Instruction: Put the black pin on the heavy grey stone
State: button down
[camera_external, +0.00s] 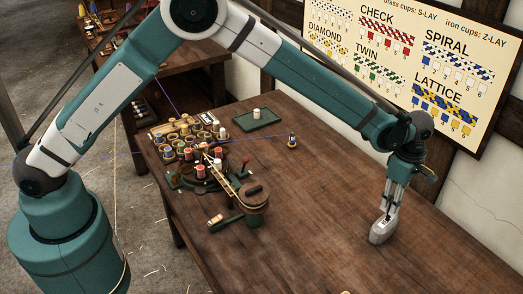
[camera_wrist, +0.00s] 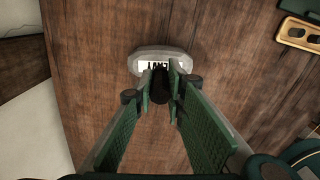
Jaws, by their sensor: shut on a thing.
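The heavy grey stone (camera_external: 380,234) stands on the right part of the wooden table, and it also shows in the wrist view (camera_wrist: 178,57) with a white, dark-lettered label. My gripper (camera_external: 389,205) points down directly over the stone. In the wrist view its green finger pads (camera_wrist: 161,85) close on the dark, narrow black pin (camera_wrist: 161,82). The pin overlaps the stone's label in that view. Whether the pin touches the stone cannot be told, and most of the pin is hidden between the fingers.
A round wooden device with colored spools (camera_external: 254,202) stands left of centre on the table (camera_external: 315,240). Behind it are a rack of colored cups (camera_external: 185,135), a green tray (camera_external: 250,122) and a small spool (camera_external: 292,141). The table around the stone is clear.

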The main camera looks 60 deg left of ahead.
jog(key=c, duration=2.4)
grip_release()
jog(key=shift+o, duration=0.2)
jog(key=shift+r, duration=0.15)
notch_tip(320, 180, up, 12)
jog(key=shift+r, duration=0.1)
